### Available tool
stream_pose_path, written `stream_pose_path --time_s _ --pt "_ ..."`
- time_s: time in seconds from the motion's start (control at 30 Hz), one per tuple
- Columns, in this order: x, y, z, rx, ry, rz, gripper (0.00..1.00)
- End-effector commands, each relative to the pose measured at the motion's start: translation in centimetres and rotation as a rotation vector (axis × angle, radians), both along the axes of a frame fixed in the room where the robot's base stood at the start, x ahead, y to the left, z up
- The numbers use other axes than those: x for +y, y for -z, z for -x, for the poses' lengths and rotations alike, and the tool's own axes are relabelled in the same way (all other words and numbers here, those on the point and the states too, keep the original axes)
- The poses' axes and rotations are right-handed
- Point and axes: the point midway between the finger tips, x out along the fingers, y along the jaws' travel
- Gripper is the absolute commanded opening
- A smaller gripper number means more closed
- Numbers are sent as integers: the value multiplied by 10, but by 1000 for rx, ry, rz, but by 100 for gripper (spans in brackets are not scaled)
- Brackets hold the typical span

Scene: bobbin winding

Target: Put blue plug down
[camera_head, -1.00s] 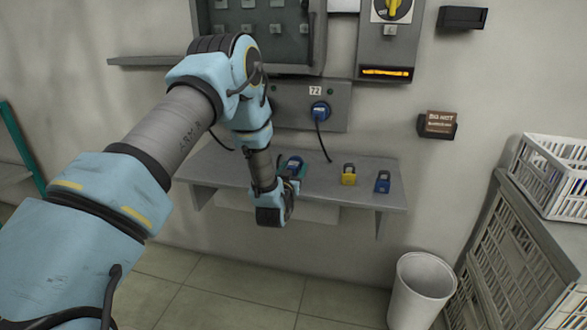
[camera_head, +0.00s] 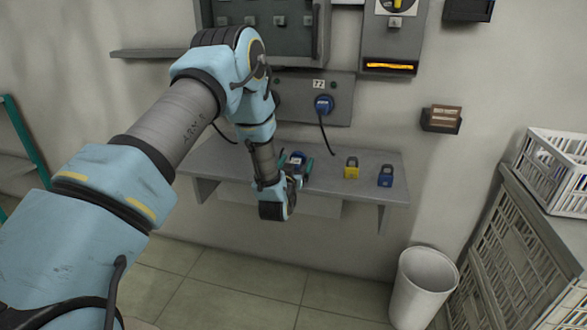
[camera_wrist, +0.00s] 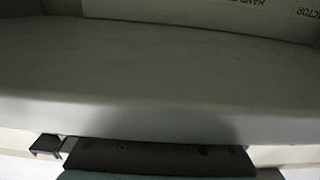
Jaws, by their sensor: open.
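A blue plug (camera_head: 297,158) with a dark top is on the grey shelf (camera_head: 335,188), left of the padlocks; the arm partly covers it. My gripper (camera_head: 297,168) reaches in over the shelf's front edge, right at this plug. One teal finger shows just right of the plug; the other is mostly hidden. The jaws are open, and whether a finger still touches the plug cannot be told. In the wrist view only a plain grey surface and the dark gripper edge (camera_wrist: 160,156) show, not the plug. Another blue plug (camera_head: 323,104) with a black cable sits in the wall socket marked 72.
A yellow padlock (camera_head: 351,170) and a blue padlock (camera_head: 385,177) stand on the shelf to the right. The socket panel (camera_head: 343,92) and an open grey cabinet (camera_head: 290,35) are above. A white bin (camera_head: 424,285) and crates (camera_head: 505,240) stand at the lower right.

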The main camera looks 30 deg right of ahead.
Motion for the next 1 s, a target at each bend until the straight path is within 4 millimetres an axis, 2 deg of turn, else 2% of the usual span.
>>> stream_pose_path --time_s 0.17,0.4,0.6,0.8,1.0 --pt "16 0 18 1 0 -1 96" --pt "52 1 56 2 0 -2 96" --pt "73 0 79 1 1 -1 96" --pt "82 -1 88 0 0 0 96" --pt "83 -3 85 5 -4 -5 96"
